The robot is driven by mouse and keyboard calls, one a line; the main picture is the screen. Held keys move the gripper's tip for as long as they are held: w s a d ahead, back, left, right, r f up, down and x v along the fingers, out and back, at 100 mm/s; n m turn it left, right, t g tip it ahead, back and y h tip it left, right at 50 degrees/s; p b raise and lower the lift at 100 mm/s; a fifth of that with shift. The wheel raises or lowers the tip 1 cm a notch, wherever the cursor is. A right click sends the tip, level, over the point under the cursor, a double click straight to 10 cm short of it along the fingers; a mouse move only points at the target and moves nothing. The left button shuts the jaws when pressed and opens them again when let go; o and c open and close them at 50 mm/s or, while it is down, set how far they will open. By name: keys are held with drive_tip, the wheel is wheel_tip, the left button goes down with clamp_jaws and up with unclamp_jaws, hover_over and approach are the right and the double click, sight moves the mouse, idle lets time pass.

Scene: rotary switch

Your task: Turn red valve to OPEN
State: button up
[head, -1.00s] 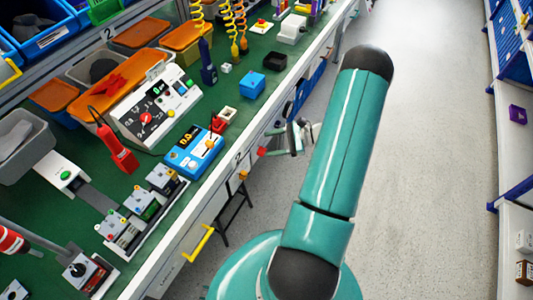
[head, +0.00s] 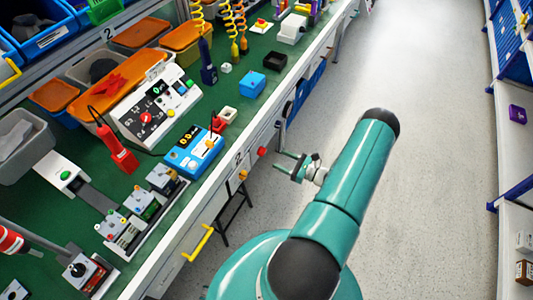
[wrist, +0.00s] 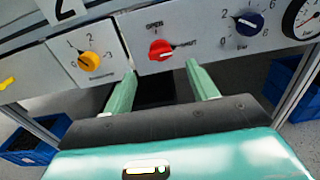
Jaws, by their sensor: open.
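The red valve (wrist: 160,50) sits on the panel at the bench's front edge. In the wrist view OPEN is printed above it and SHUT to its right. Its handle lies roughly sideways, with one end towards SHUT. In the head view the valve is a small red knob (head: 262,151). My gripper (wrist: 160,69) is open and empty, its two green fingers pointing at the panel, one below left and one below right of the valve. In the head view my gripper (head: 281,162) is just right of the panel, apart from the valve.
A yellow knob (wrist: 89,60) with number marks is left of the valve. A blue knob (wrist: 249,23) and a round gauge (wrist: 303,18) are to its right. Blue bins (wrist: 35,140) stand below. The grey floor (head: 430,150) beside the bench is clear.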

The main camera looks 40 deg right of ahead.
sight(265, 152)
drive_tip(key=x, duration=0.7)
drive_tip(key=shift+w+a, duration=0.1)
drive_tip(key=shift+w, duration=0.3)
drive_tip(key=c, duration=1)
